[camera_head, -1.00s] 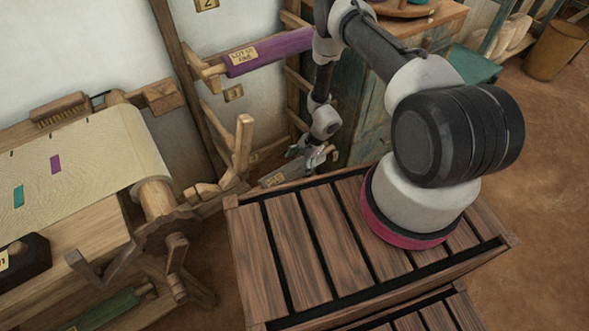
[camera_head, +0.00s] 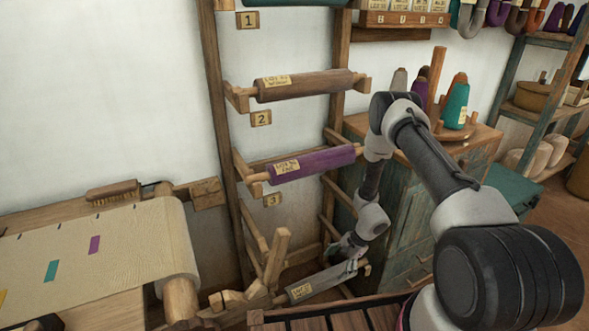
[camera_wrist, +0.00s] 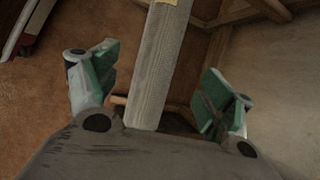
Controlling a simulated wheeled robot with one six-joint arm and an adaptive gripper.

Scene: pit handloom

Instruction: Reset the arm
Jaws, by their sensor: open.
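My gripper (camera_head: 353,262) is low in front of the rack, at the right end of a grey cloth roll (camera_head: 318,284) with a pale label. In the wrist view, my gripper (camera_wrist: 160,88) is open, its green-padded fingers spread to either side of the grey roll (camera_wrist: 158,65). I see gaps between the roll and both fingers. A thin wooden rod end shows beside the roll near the left finger. The contact with whatever supports the roll is hidden.
The wooden rack (camera_head: 222,130) holds a brown roll (camera_head: 305,85) at tag 2 and a purple roll (camera_head: 312,163) at tag 3. A loom with cream cloth (camera_head: 100,245) stands left.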

